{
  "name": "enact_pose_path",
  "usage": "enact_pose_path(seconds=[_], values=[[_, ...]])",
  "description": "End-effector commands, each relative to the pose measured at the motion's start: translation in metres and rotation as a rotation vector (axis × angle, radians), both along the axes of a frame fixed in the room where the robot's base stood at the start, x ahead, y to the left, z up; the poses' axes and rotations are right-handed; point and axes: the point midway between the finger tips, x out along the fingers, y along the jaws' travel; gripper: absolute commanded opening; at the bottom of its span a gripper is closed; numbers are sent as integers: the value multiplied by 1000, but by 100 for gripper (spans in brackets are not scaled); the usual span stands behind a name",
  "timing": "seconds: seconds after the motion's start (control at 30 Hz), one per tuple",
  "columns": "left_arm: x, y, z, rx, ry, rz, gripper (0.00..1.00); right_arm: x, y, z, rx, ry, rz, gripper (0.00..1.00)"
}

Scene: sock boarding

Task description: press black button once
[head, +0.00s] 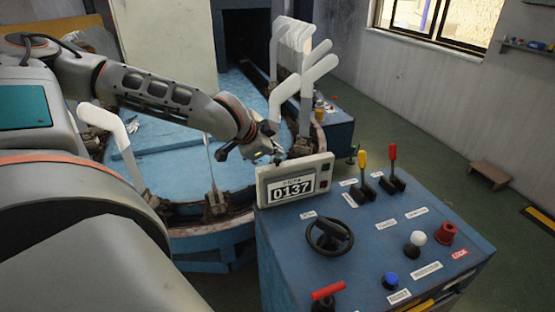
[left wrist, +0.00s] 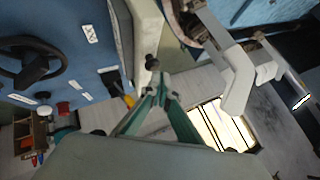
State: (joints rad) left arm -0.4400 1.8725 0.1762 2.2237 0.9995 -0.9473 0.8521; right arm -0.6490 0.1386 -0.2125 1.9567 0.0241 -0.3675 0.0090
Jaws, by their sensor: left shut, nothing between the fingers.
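The cream counter box (head: 262,190) stands at the back left edge of the blue control desk, its display reading 0137. A small dark button (head: 324,168) sits on the right side of its face, above a second small reddish-dark one (head: 324,184). They are too small to tell their colours surely. My left gripper (head: 279,154) is just behind and above the counter's top left. In the left wrist view its fingers (left wrist: 153,68) are shut and empty, with the tips near the counter's pale casing (left wrist: 148,28). Contact cannot be told. My right gripper is not in view.
The blue desk (head: 370,250) carries a black handwheel (head: 329,236), yellow (head: 363,158) and red (head: 392,153) levers, a white knob (head: 418,238), a red button (head: 446,232) and a blue button (head: 390,281). White sock boards (head: 283,92) on the machine rise close by my left arm.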

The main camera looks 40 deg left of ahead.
Motion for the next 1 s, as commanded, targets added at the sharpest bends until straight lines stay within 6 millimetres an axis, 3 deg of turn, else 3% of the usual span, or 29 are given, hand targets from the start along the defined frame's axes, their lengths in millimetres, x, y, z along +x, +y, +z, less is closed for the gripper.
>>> enact_pose_path(seconds=[1.0], values=[[0, 0, -9, 0, 0, 0, 0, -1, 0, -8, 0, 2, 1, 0]])
